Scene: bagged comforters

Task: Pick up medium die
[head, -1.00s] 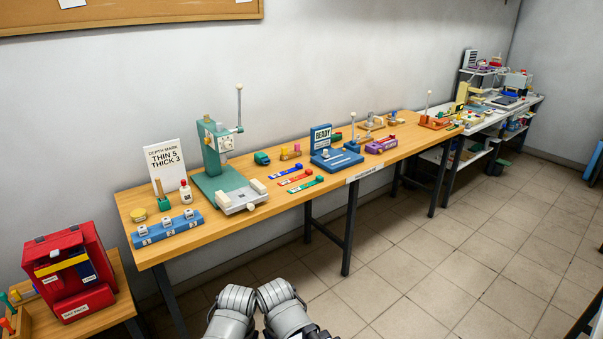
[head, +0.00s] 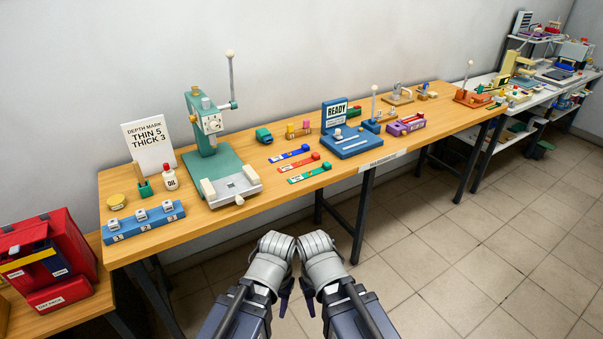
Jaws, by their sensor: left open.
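A blue rack (head: 146,229) stands at the front left of the wooden table. It holds three small pale metal dies in a row. The middle die (head: 140,215) appears to be the medium one; the rack's labels are too small to read surely. Another die (head: 113,224) sits to its left and one (head: 168,206) to its right. My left gripper (head: 284,296) is in front of the table, below and right of the rack, well apart from it and open. My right gripper (head: 308,290) is close beside it, mostly hidden by its arm; its jaws cannot be made out.
A green press (head: 212,160) with a lever stands behind and right of the rack. An oil bottle (head: 170,178), a yellow tin (head: 116,201) and a depth sign (head: 149,146) are near the rack. A red case (head: 45,262) sits on a lower table at left. Floor in front is clear.

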